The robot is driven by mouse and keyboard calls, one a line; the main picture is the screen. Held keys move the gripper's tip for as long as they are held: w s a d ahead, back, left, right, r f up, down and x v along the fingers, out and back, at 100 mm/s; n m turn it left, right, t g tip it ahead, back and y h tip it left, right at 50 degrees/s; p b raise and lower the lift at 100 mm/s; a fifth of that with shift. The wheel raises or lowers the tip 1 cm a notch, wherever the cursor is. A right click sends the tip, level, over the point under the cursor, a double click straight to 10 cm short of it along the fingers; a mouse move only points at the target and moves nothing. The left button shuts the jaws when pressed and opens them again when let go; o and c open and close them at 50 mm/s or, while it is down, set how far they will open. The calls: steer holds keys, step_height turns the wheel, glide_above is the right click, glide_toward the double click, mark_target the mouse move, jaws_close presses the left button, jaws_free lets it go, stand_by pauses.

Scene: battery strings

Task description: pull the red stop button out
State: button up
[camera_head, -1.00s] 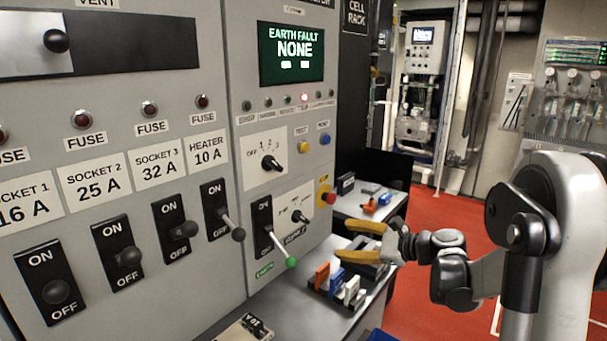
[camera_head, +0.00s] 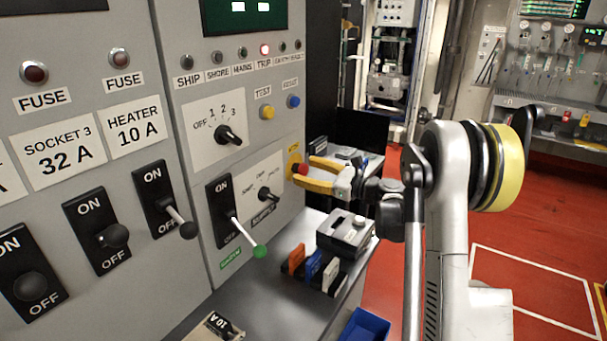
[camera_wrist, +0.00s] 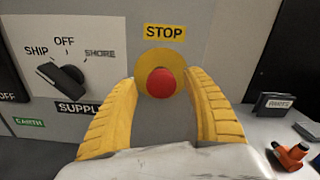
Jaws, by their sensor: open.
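The red stop button (camera_wrist: 161,83) sits on a round yellow plate (camera_wrist: 160,58) under a STOP label in the wrist view. In the head view the button (camera_head: 303,169) shows at the right edge of the grey panel, partly behind my fingers. My gripper (camera_wrist: 164,88) is open, with its yellow fingers on the left and right of the button. In the head view my gripper (camera_head: 303,174) reaches to the panel from the right. I cannot tell whether the fingers touch the button.
The supply selector knob (camera_wrist: 68,79) is left of the button. A green-tipped lever (camera_head: 259,251) sticks out of the panel below left. A bench (camera_head: 192,325) below holds a dark device (camera_head: 345,234) and coloured clips (camera_head: 297,258). An orange item (camera_wrist: 292,155) lies at right in the wrist view.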

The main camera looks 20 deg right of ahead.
steer(key=shift+w+a, duration=0.25)
steer(key=shift+w, duration=0.2)
steer(key=shift+c, duration=0.4)
jaws_close()
steer(key=shift+v, duration=0.85)
steer(key=shift+o, duration=0.4)
jaws_free()
steer(key=shift+d, duration=0.1)
steer(key=shift+s, duration=0.1)
